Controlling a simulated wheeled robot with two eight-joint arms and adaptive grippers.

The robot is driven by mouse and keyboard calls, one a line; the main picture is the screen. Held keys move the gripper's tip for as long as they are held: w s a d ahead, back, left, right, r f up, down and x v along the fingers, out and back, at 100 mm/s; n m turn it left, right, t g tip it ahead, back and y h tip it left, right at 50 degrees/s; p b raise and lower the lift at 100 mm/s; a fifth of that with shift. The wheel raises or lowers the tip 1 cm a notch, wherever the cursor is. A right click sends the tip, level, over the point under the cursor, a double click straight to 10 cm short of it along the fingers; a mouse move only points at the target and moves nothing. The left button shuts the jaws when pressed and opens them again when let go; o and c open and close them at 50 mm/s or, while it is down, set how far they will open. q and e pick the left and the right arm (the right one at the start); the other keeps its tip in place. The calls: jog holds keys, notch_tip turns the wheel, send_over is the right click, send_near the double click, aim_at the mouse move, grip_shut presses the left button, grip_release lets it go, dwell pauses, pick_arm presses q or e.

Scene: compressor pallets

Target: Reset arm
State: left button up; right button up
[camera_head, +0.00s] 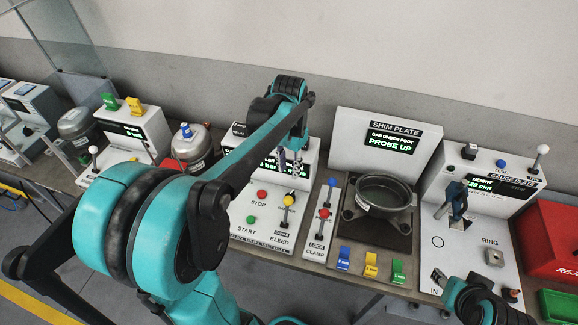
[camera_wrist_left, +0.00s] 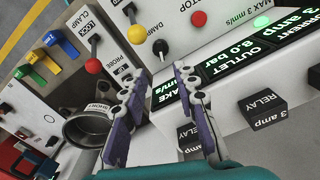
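My left gripper (camera_head: 290,165) hangs over the white test station (camera_head: 275,212) in the middle of the bench. In the left wrist view its two fingers (camera_wrist_left: 160,72) stand apart with nothing between them.
A dark round housing (camera_head: 383,194) sits on the shim plate station, with blue, yellow and green tabs in front. The gauge station (camera_head: 470,225) and red reject bin (camera_head: 548,240) stand to the right. Compressors (camera_head: 192,148) stand to the left.

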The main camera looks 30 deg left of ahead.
dwell(0.3)
pick_arm(q)
jog(key=s+d+n+t, duration=0.1)
jog(key=s+d+t, duration=0.6)
jog(key=s+d, duration=0.3)
jog(key=shift+s+d+f+b, duration=0.15)
jog(key=shift+s+d+b, duration=0.1)
jog(key=shift+s+b, duration=0.1)
jog(key=shift+a, duration=0.1)
dwell(1.7)
